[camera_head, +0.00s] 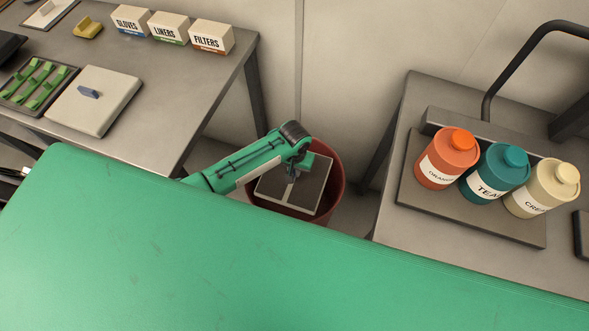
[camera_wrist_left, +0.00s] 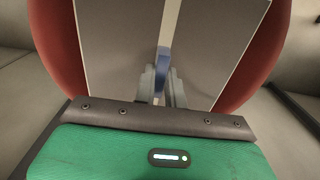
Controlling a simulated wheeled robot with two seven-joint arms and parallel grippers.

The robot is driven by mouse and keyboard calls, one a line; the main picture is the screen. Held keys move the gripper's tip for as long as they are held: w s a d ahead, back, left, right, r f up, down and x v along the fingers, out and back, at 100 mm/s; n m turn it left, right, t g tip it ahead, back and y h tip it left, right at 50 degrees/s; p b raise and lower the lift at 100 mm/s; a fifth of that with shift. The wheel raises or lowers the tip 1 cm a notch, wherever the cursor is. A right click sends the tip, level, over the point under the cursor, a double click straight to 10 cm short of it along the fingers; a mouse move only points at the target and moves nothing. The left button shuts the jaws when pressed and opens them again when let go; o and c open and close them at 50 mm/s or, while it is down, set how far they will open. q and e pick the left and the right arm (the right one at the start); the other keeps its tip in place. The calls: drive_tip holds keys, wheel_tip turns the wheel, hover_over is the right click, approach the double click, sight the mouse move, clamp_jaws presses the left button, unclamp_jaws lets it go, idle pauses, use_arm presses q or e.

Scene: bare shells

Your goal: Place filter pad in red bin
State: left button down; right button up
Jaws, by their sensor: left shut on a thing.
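The filter pad (camera_head: 311,186) is a dark grey square panel with a pale central strip and light edges. My left gripper (camera_head: 292,174) is shut on it, over the mouth of the red bin (camera_head: 338,172). In the left wrist view the gripper (camera_wrist_left: 162,85) grips a blue tab on the pad (camera_wrist_left: 112,50), with the red bin wall (camera_wrist_left: 58,40) on both sides. I cannot tell how deep the pad sits in the bin. My right gripper is not in view.
A left table (camera_head: 200,95) bears boxes of gloves, liners and filters (camera_head: 212,37), a white pad with a blue tab (camera_head: 94,100) and a tray of green pieces (camera_head: 38,84). A right table (camera_head: 390,215) bears orange, teal and cream canisters (camera_head: 494,172). The bin stands between the tables.

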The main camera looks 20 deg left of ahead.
sight(294, 172)
use_arm(q)
drive_tip(key=c, duration=1.4)
unclamp_jaws()
wheel_tip(294, 172, up, 7)
drive_tip(key=p, duration=0.8)
drive_tip(key=shift+r+p, duration=0.1)
drive_tip(key=shift+p, duration=0.2)
drive_tip(key=shift+d, duration=0.1)
